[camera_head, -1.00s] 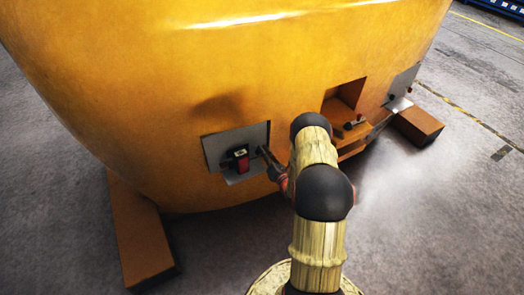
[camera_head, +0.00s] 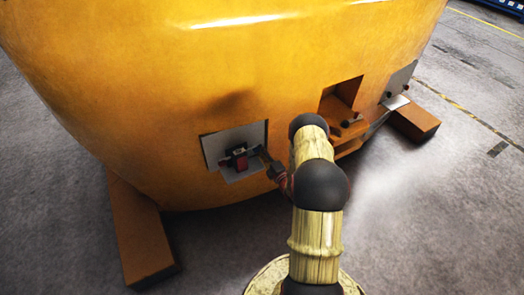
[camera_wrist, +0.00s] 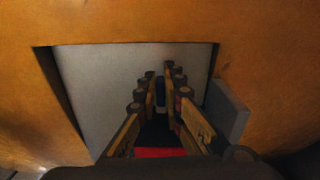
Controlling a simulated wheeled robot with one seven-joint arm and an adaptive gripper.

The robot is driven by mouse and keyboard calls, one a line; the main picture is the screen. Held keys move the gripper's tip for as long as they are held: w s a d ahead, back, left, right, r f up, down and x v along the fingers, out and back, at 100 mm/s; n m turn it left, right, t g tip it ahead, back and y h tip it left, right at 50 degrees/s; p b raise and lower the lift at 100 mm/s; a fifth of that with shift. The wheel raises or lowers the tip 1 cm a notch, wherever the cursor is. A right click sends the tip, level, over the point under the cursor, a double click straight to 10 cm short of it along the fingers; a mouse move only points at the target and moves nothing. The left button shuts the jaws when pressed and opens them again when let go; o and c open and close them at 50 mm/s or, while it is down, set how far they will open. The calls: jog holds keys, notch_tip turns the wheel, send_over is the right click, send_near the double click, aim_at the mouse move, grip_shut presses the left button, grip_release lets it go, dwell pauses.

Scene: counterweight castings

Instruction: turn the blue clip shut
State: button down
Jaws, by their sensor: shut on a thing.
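My gripper (camera_head: 258,155) reaches from the right to a grey recessed panel (camera_head: 257,132) low on the yellow casting. In the wrist view, my gripper (camera_wrist: 160,82) has its two fingers closed around a small dark bluish piece (camera_wrist: 160,92), which I take to be the blue clip. The fingers hide most of it, so I cannot tell how far it is turned. A red block (camera_head: 241,163) sits at the panel beside the fingertips. It also shows below the fingers in the wrist view (camera_wrist: 158,152).
The yellow casting (camera_head: 150,90) fills the space ahead. An orange opening (camera_head: 345,92) and another grey plate (camera_head: 401,80) with dark knobs are to the right. Brown support blocks (camera_head: 140,235) stand under the casting. In the wrist view, a grey flap (camera_wrist: 228,112) stands right of the fingers.

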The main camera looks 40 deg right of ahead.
jog(key=shift+f+m, duration=0.15)
jog(key=shift+m, duration=0.25)
jog(key=c, duration=1.9)
grip_release()
jog(key=shift+s, duration=0.1)
jog(key=v, duration=1.1)
jog(key=shift+s+a, duration=0.2)
jog(key=shift+s, duration=0.2)
